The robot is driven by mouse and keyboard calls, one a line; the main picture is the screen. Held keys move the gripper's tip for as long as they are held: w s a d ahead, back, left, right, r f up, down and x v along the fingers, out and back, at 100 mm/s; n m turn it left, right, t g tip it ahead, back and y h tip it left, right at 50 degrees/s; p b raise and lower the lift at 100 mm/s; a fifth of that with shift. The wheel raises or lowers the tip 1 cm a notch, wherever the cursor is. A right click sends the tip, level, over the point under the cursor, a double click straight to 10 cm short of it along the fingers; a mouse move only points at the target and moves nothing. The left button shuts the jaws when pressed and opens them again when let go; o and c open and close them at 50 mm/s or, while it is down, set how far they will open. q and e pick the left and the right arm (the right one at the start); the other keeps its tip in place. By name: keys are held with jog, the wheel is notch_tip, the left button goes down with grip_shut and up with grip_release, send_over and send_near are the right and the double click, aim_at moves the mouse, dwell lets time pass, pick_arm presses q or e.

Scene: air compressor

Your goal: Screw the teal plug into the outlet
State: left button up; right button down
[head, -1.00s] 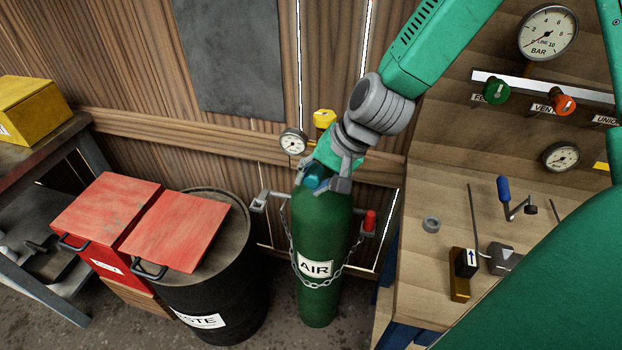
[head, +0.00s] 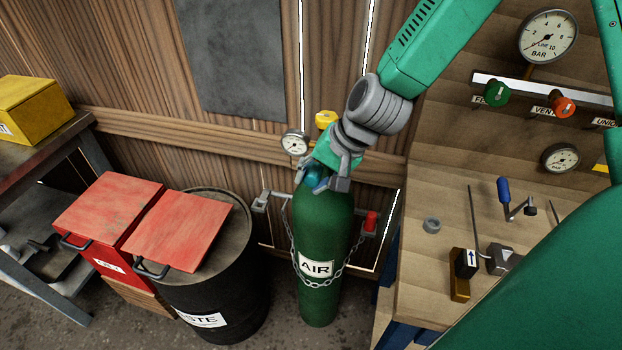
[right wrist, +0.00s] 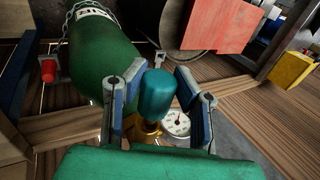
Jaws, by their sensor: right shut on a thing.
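The teal plug (head: 316,174) is at the top of the green AIR cylinder (head: 322,215). It also shows in the right wrist view (right wrist: 157,93) as a rounded teal cap between the fingers. My right gripper (head: 331,183) is at the cylinder's top, its fingers shut on the plug; the fingers also show in the right wrist view (right wrist: 160,88). A brass fitting (right wrist: 147,130) shows beside the plug's end. The threads and how far the plug sits in the outlet are hidden. My left gripper is out of view.
A gauge (head: 295,143) and a yellow knob (head: 326,119) are close behind the gripper. A chain (head: 318,280) crosses the cylinder. A black drum (head: 215,290) stands left. A wooden bench (head: 415,280) with a grey ring (head: 432,225) and tools is right.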

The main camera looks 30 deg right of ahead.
jog(key=shift+w+d, duration=0.15)
jog(key=shift+w, duration=0.1)
jog(key=shift+w+d, duration=0.1)
jog(key=shift+d, duration=0.1)
jog(key=shift+w+d+p, duration=0.2)
jog(key=shift+d+p, duration=0.1)
jog(key=shift+d, duration=0.1)
jog(key=shift+w+r, duration=0.1)
jog(key=shift+w, duration=0.05)
jog(key=c, duration=1.2)
grip_release()
jog(key=shift+o, duration=0.4)
